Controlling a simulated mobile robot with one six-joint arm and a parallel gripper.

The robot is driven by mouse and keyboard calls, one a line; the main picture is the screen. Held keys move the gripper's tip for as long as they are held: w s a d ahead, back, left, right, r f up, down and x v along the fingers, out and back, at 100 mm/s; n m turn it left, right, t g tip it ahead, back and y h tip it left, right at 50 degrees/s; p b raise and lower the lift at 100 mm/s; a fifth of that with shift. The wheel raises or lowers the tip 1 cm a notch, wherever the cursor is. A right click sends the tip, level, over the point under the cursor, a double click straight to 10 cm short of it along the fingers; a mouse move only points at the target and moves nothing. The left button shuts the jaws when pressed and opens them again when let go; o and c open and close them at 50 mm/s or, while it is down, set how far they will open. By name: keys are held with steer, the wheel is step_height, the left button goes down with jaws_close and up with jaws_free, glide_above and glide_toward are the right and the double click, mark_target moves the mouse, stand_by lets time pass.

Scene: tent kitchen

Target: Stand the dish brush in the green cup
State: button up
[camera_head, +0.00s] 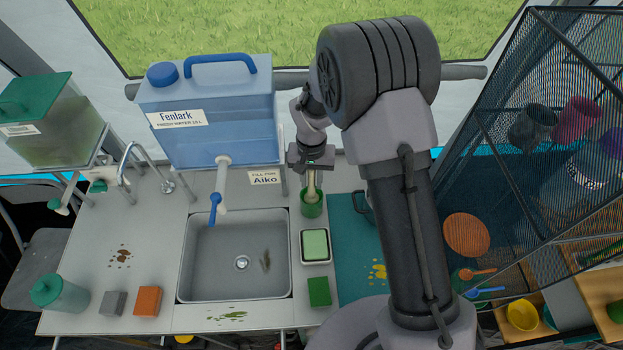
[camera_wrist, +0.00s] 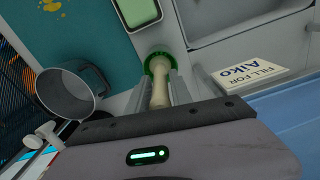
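The green cup (camera_head: 311,208) stands on the counter right of the sink, and its rim (camera_wrist: 149,68) shows in the wrist view. The dish brush (camera_head: 312,184) has a pale cream handle and is roughly upright, its lower part inside the cup's rim. The handle (camera_wrist: 160,94) also shows in the wrist view between my fingers. My gripper (camera_head: 312,166) is above the cup, pointing down, with its fingers (camera_wrist: 160,88) closed on the handle. The brush's lower end is hidden in the cup, so I cannot tell whether it touches the bottom.
A soap dish (camera_head: 315,246) and a green sponge (camera_head: 319,291) lie in front. The sink (camera_head: 240,255) and the blue water container (camera_head: 208,110) are to the left.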

steer(key=o, duration=0.3)
step_height(320, 180, up, 17)
steer(key=p, duration=0.3)
steer(key=shift+r, duration=0.2)
